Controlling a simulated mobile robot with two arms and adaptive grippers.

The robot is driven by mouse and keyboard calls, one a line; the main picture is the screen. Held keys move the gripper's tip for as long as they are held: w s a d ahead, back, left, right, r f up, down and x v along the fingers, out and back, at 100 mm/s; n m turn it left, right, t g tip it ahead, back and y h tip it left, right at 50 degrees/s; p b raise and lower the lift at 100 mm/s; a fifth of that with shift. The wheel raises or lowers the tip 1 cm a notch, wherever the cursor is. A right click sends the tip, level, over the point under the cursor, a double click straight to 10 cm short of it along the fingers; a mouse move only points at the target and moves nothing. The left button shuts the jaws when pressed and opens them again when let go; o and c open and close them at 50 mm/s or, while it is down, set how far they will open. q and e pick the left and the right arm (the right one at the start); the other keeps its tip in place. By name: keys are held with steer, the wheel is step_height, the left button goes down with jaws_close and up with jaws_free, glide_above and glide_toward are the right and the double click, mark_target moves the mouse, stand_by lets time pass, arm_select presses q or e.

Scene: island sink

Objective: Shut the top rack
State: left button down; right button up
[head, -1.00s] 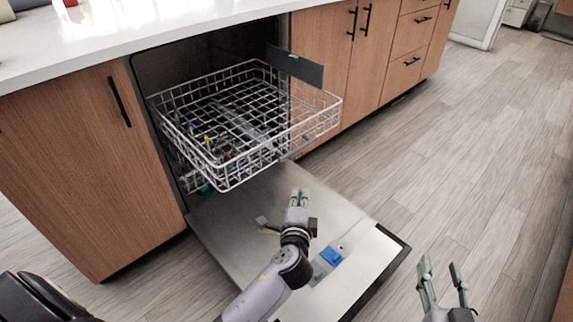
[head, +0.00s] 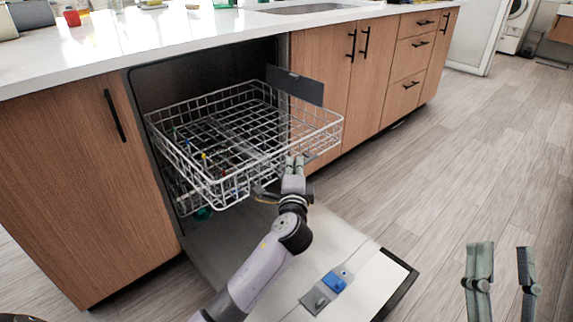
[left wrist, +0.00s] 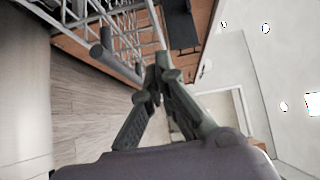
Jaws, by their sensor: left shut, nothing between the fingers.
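The top rack (head: 222,189) is a white wire basket, pulled out of the dishwasher (head: 190,65) above its lowered door (head: 262,270). Part of the rack also shows at the upper left of the left wrist view (left wrist: 82,18). My left gripper (head: 295,160) is shut and empty at the rack's front right part, close to the wire; I cannot tell if it touches. The left wrist view shows its fingers together (left wrist: 155,80). My right gripper (head: 503,252) is open and empty over the floor at the lower right, away from the rack.
A lower rack with small colored items (head: 190,185) shows partly beneath the top rack. The blue dispenser part (head: 334,282) is on the door's inner face. Wooden cabinets (head: 320,60) flank the opening under a white counter (head: 180,32). Floor to the right (head: 440,150) is clear.

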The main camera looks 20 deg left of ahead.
mark_target(287, 150)
arm_select(q)
steer(key=shift+w+a, duration=0.25)
steer(key=shift+a, duration=0.45)
steer(key=shift+w+a, duration=0.25)
steer(key=shift+a, duration=0.45)
arm_select(e)
steer(key=shift+s+d+r+t+y, duration=0.1)
steer(key=shift+s+r+t+y, duration=0.3)
steer(key=shift+s+r+t, duration=0.45)
steer(key=shift+r, duration=0.2)
